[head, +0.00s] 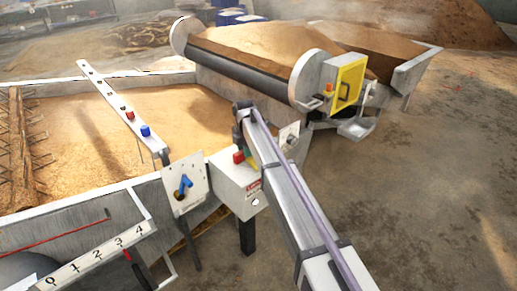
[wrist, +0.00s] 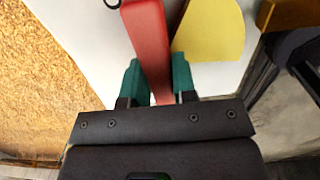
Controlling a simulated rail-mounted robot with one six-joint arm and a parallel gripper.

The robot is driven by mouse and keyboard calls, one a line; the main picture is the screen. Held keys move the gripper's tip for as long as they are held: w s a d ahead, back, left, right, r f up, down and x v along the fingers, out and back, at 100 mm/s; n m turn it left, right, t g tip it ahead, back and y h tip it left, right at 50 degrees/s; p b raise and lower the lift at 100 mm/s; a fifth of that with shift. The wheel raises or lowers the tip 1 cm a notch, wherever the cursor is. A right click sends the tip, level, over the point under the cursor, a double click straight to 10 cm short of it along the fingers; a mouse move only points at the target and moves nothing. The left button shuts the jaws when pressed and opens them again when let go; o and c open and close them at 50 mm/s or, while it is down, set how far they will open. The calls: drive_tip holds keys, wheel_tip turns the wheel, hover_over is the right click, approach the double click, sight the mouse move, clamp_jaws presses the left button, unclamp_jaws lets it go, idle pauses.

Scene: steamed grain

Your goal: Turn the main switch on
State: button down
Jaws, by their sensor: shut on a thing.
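The main switch shows in the wrist view as a red lever (wrist: 148,35) beside a yellow plate (wrist: 208,30) on a white surface. My gripper (wrist: 157,82) has its two green fingers shut on the lever, one on each side. In the head view the red part of the switch (head: 238,157) shows on the white box (head: 232,185), just left of my arm's end. My arm hides part of the box and most of the gripper there. The lever's exact on or off position cannot be told.
A white panel with a blue knob (head: 183,187) stands left of the box. A narrow beam with red and blue buttons (head: 146,131) crosses the grain bed (head: 90,130). A yellow-framed panel (head: 347,85) sits at the drum's end. Bare floor lies to the right.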

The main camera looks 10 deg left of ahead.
idle(0.3)
drive_tip(key=c, duration=0.9)
unclamp_jaws()
drive_tip(key=shift+r, duration=0.1)
wheel_tip(320, 180, up, 11)
drive_tip(key=p, duration=1.1)
drive_tip(key=shift+f, duration=0.2)
